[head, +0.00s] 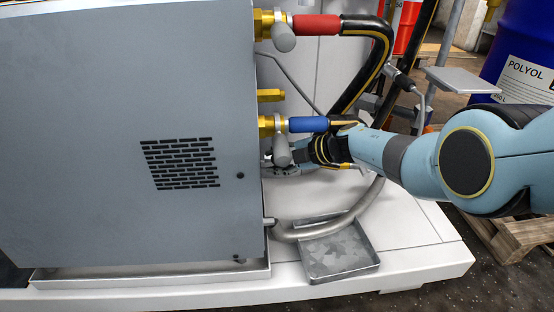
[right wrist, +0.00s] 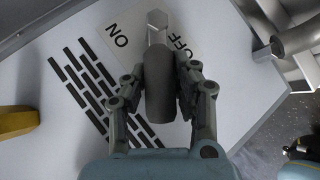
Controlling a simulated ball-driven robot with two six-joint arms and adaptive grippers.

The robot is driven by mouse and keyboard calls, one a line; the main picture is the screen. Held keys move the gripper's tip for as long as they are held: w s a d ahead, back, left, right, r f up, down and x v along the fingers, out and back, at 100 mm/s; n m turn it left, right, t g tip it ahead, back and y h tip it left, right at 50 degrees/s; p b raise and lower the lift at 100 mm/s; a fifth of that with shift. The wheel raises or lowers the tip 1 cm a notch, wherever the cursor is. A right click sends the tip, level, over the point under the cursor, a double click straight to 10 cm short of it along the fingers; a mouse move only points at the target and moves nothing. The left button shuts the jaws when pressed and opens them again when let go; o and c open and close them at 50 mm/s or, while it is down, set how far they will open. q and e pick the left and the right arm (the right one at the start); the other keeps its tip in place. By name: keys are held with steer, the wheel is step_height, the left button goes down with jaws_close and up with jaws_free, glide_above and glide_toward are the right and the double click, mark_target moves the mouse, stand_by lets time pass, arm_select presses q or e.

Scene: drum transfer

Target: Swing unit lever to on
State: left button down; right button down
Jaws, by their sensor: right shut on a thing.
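The lever is a dark grey, rounded handle (right wrist: 160,85) with a pale hexagonal end at the top of the right wrist view. A white label (right wrist: 138,17) with ON to the left and OFF to the right lies behind it, and the lever's upper end stands between the two words. My right gripper (right wrist: 160,75) is shut on the lever, one finger on each side. In the head view my right gripper (head: 282,168) reaches the right side of the grey unit (head: 90,110), below the blue-sleeved hose fitting. The lever cannot be made out there. My left gripper is not in view.
A red-sleeved fitting (head: 316,25) and a blue-sleeved fitting (head: 308,124) stick out from the unit close to my gripper. Black hoses curve behind. A metal tray (head: 335,268) lies on the white platform below. A blue drum (head: 515,45) stands at the far right.

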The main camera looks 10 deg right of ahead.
steer(key=shift+w+r, duration=0.2)
steer(key=c, duration=1.3)
jaws_free()
steer(key=shift+o, duration=1.4)
steer(key=shift+f, duration=0.1)
steer(key=shift+s, duration=0.1)
steer(key=shift+s+d, duration=0.1)
steer(key=shift+d, duration=0.05)
steer(key=v, duration=1.1)
steer(key=shift+s+d+r, duration=0.2)
